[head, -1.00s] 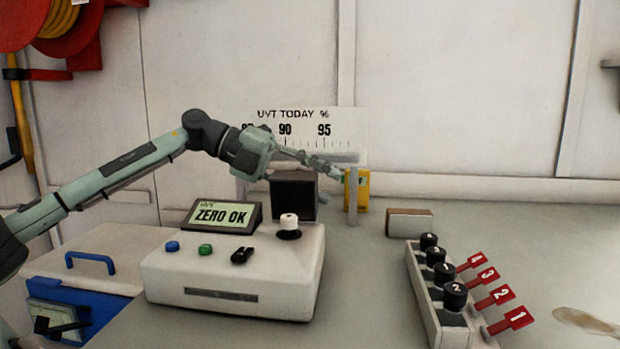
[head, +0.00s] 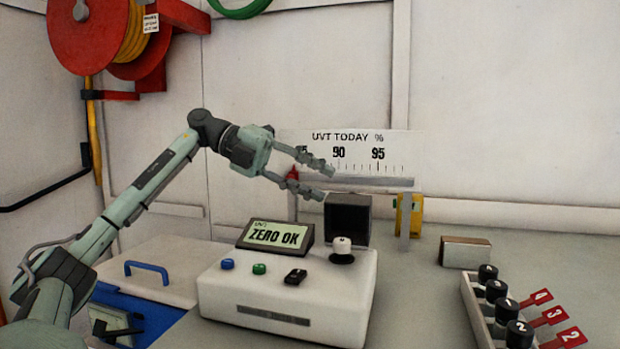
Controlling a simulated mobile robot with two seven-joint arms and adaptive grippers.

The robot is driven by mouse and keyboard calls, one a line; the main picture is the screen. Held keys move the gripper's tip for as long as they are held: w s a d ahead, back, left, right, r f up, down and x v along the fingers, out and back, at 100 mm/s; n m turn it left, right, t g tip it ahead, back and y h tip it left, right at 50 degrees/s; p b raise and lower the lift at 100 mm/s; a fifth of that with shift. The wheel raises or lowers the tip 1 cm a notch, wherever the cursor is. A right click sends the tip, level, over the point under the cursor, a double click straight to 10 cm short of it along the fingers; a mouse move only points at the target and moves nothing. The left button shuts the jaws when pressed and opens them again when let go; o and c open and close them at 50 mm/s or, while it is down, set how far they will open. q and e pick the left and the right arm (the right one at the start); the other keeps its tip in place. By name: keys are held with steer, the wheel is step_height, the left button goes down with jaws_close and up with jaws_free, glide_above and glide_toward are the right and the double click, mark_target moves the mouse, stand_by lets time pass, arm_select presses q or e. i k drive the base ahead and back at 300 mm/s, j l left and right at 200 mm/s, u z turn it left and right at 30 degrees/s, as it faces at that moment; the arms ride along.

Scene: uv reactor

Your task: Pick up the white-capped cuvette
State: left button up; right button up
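The white-capped cuvette (head: 342,246) stands upright in the top right of the white meter (head: 290,289); only its white cap and a dark collar show. The meter's display (head: 276,235) reads ZERO OK. My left gripper (head: 331,183) is open and empty, its two fingers apart and pointing right, above and behind the cap and in front of the wall scale. My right gripper is not in view.
A rack (head: 479,316) of black-capped cuvettes with red numbered tags is at the lower right. A brown and white block (head: 466,252) and a yellow box (head: 417,216) stand farther back. Bare bench lies between meter and rack.

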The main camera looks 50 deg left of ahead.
mark_target(342, 261)
steer(key=k+j, duration=0.2)
steer(key=k, duration=0.3)
steer(key=k+j, duration=0.15)
steer(key=k, duration=0.3)
steer(key=k+j, duration=0.2)
steer(key=k, duration=0.3)
